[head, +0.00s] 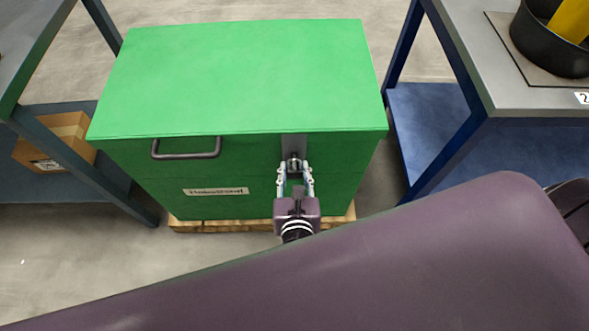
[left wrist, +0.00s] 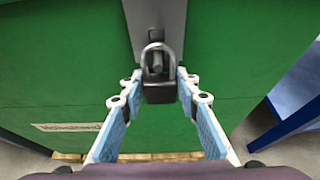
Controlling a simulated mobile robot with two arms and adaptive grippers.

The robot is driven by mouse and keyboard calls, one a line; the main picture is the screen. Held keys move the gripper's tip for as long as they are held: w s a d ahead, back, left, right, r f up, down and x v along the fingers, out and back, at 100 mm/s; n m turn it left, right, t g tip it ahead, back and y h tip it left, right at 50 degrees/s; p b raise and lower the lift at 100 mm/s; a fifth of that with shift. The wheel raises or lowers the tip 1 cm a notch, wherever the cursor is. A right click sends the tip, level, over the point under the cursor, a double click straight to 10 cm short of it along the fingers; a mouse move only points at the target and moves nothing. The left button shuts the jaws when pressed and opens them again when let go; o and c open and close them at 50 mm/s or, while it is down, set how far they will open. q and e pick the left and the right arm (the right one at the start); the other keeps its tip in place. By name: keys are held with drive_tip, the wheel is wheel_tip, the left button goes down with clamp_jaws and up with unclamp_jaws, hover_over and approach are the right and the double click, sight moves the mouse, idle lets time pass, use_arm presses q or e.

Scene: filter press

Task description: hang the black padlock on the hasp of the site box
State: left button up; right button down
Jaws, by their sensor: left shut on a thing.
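The black padlock (left wrist: 160,94) is upright between my left fingertips, its shackle on top. My left gripper (left wrist: 160,88) is shut on the padlock's body; in the head view the gripper (head: 294,170) is at the front of the green site box (head: 240,75). The grey hasp (left wrist: 155,22) hangs down the box front, and it also shows in the head view (head: 294,145). A short grey peg of the hasp (left wrist: 157,62) appears inside the shackle's loop. I cannot tell whether the shackle passes around it or is only in front. My right gripper is not in view.
The box has a dark handle (head: 186,153) left of the hasp and stands on a wooden pallet (head: 190,226). A blue-legged bench (head: 500,85) stands at the right. A grey-topped table (head: 25,50) with a cardboard box (head: 70,130) below stands at the left.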

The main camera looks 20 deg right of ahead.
use_arm(q)
drive_tip(key=o, duration=1.3)
drive_tip(key=shift+c, duration=0.2)
